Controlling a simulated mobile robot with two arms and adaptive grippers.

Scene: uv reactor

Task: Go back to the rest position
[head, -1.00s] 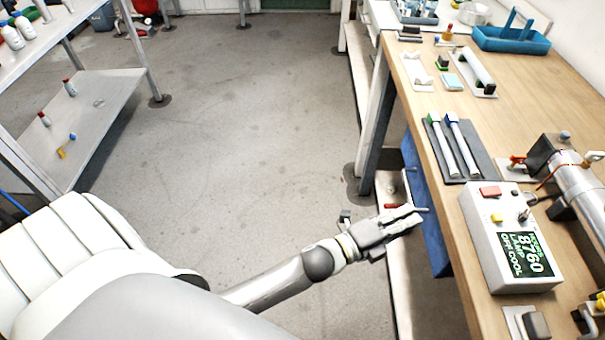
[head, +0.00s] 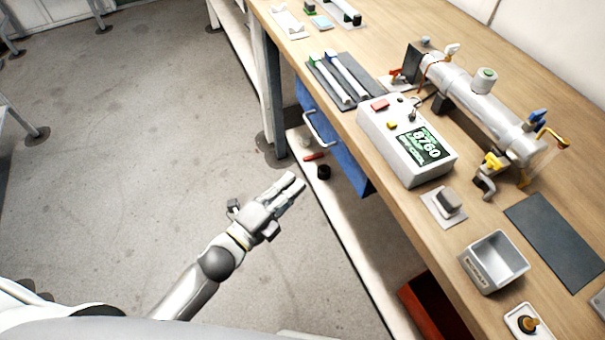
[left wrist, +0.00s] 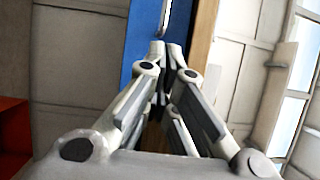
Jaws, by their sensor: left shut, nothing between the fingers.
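My left gripper (head: 291,186) is shut and empty in the head view. It hangs over the floor at the left of the workbench, level with the blue drawer (head: 332,140) and apart from the bench. In the left wrist view its fingers (left wrist: 168,50) are closed together, with the blue drawer front (left wrist: 138,35) behind them. My right gripper is in neither view.
The wooden workbench (head: 388,202) carries a white control box (head: 400,150), a metal reactor tube (head: 478,98), a grey bin (head: 492,262) and a dark mat (head: 558,240). A lower shelf (head: 345,232) holds a red box (head: 432,308). The floor (head: 150,120) at left is open.

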